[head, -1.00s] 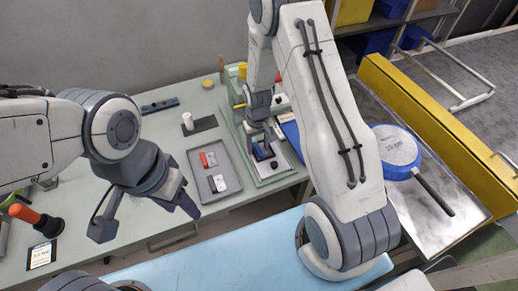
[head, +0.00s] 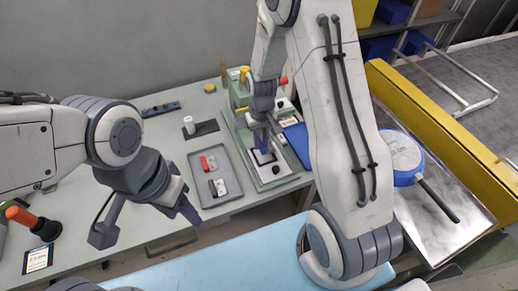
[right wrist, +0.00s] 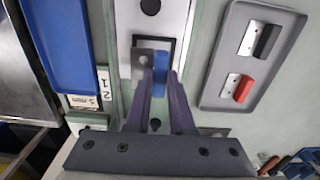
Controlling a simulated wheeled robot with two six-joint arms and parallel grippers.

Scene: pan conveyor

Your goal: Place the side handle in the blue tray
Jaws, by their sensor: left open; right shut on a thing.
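My right gripper (head: 264,143) is shut on the side handle. In the right wrist view the fingertips (right wrist: 159,76) hold the side handle, which has a blue grip (right wrist: 161,66) and a grey metal plate with a hole. It is over a black square frame on a pale plate of the green fixture; I cannot tell whether it touches. The blue tray (head: 296,141) lies just right of the fixture plate in the head view, partly behind my right arm. It shows at the upper left of the right wrist view (right wrist: 60,42). My left gripper (head: 147,222) is open and empty, above the table's front.
A grey tray (head: 236,192) left of the fixture holds a red-gripped and a black-gripped piece. A blue pan (head: 401,153) lies on a metal conveyor (head: 452,228) at right. A white cylinder (head: 189,125) and an orange-handled tool (head: 22,216) stand on the table.

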